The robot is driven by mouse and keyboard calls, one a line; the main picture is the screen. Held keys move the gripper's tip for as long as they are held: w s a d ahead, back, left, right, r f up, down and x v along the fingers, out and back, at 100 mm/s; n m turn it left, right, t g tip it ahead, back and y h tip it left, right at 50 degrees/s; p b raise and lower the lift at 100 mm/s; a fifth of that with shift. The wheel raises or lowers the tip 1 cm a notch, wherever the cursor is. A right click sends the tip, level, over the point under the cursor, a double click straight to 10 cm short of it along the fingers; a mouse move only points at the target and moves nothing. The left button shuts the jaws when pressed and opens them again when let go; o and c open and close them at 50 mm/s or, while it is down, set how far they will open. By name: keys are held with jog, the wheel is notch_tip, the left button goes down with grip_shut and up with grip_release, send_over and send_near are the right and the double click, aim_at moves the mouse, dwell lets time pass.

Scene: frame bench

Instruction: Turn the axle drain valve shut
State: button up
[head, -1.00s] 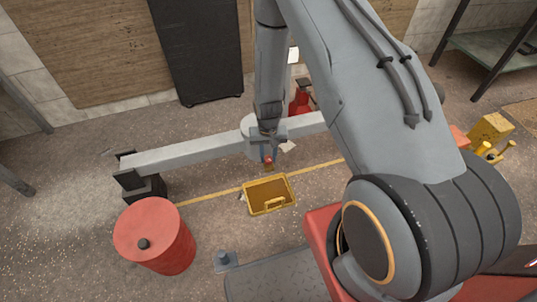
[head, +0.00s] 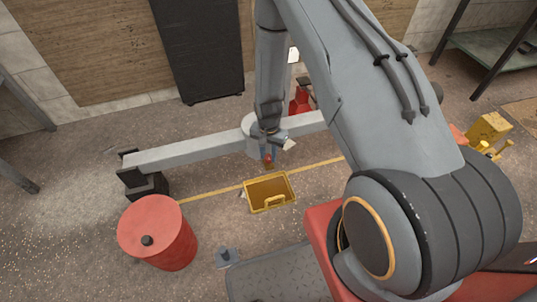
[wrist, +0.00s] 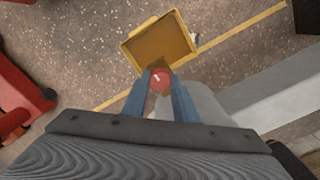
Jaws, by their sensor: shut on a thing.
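The drain valve's red handle (wrist: 161,80) shows in the wrist view between the two blue fingertips of my gripper (wrist: 162,90). It also shows as a small red spot in the head view (head: 268,159), below the middle of the grey axle beam (head: 190,158). My gripper (head: 268,155) points down there and is shut on the handle. The fingers and my wrist hide most of the valve body, so how far it is turned cannot be told. A yellow drain pan (head: 285,204) stands on the floor under and in front of the valve; its rim also shows in the wrist view (wrist: 178,22).
A red drum (head: 158,240) stands at front left. A yellow box (head: 489,128) lies at right. Floor left of the pan is mostly clear.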

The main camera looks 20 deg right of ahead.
aim_at(268, 157)
jog(key=o, duration=1.1)
jog(key=shift+c, duration=0.2)
jog(key=shift+r+p, duration=0.6)
jog(key=shift+r, duration=3.3)
